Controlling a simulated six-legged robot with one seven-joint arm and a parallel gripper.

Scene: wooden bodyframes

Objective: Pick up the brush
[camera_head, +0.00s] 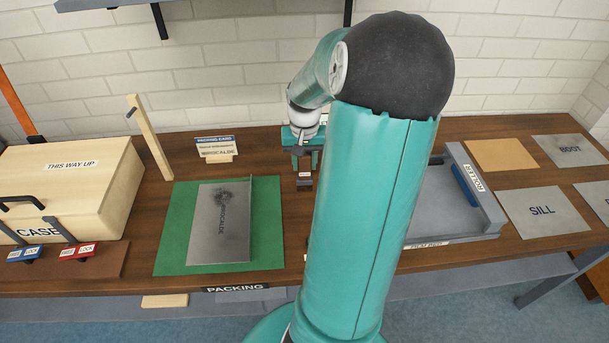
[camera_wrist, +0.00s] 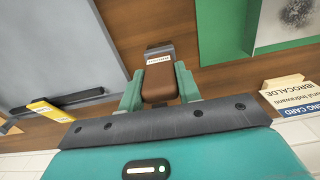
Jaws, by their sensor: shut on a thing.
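The brush (camera_wrist: 160,82) is a small brown block with a white label and a dark grey end in the wrist view. It sits between the green fingers of my gripper (camera_wrist: 158,90), which are shut on its sides. In the head view the brush (camera_head: 304,182) shows as a small dark shape with a pale label below my gripper (camera_head: 304,157), over the wooden bench right of the green mat. I cannot tell whether its lower end touches the bench. My arm covers part of the bench to the right.
A grey panel with an upright edge (camera_head: 222,225) lies on the green mat (camera_head: 174,228). A wooden case (camera_head: 70,180) stands at the left, with a wooden post (camera_head: 150,140) beside it. A small sign (camera_head: 215,148) stands behind the mat. A grey tray (camera_head: 435,205) lies right of my arm.

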